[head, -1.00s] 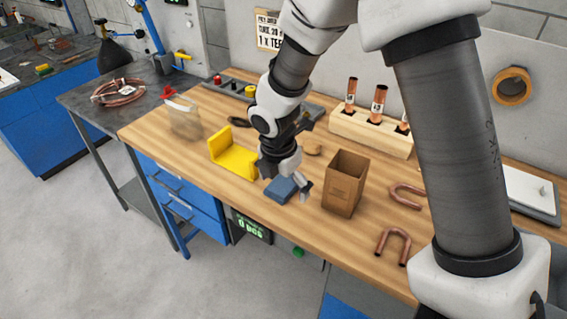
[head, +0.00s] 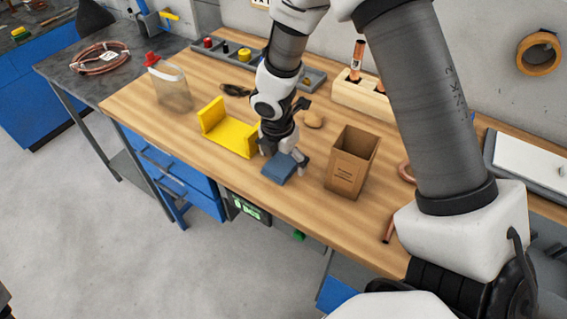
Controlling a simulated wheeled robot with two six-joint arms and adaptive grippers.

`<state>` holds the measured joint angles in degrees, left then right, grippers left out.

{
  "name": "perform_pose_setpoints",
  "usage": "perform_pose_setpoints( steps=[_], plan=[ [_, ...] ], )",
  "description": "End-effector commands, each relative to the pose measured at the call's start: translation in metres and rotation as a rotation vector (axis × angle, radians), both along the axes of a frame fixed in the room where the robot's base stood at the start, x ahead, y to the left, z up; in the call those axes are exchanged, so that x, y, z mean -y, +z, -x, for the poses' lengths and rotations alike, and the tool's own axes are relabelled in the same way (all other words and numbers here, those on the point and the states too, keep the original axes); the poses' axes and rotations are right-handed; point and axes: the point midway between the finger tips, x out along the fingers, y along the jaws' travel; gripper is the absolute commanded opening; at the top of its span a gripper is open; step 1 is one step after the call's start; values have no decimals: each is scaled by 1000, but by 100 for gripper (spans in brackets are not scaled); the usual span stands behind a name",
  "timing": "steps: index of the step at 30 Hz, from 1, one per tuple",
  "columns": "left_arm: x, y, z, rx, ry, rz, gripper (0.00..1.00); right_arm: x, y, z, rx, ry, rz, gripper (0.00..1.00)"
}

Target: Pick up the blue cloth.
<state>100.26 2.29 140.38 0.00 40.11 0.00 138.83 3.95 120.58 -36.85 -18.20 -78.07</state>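The blue cloth (head: 279,169) is a small folded pad on the wooden workbench, near its front edge, between the yellow holder and the cardboard box. My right gripper (head: 284,157) is directly above and behind it, pointing down, with its fingers spread. One fingertip is by the cloth's right corner and the other is off its left side. The gripper looks open; whether it touches the cloth I cannot tell. My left gripper is not in the head view.
A yellow holder (head: 229,135) stands close on the left and an open cardboard box (head: 352,163) close on the right. A wooden block with copper tubes (head: 360,98) is behind. A clear container (head: 172,88) stands farther left. The bench front (head: 200,147) is clear.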

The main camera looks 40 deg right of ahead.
Motion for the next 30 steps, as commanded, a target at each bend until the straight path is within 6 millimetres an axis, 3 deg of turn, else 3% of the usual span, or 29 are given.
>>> perform_pose_setpoints(
  steps=[1,4,5,16,25,30],
  plan=[
    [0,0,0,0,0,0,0,0,0,0,0,0,0,75],
    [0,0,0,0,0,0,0,0,0,0,-1,0,0,40],
    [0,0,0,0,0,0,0,0,0,0,-1,0,0,36],
    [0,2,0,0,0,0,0,0,6,-1,1,0,1,36],
    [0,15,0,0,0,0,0,0,74,-1,6,-1,1,36],
    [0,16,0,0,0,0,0,0,98,0,2,-1,1,36]
  ],
)
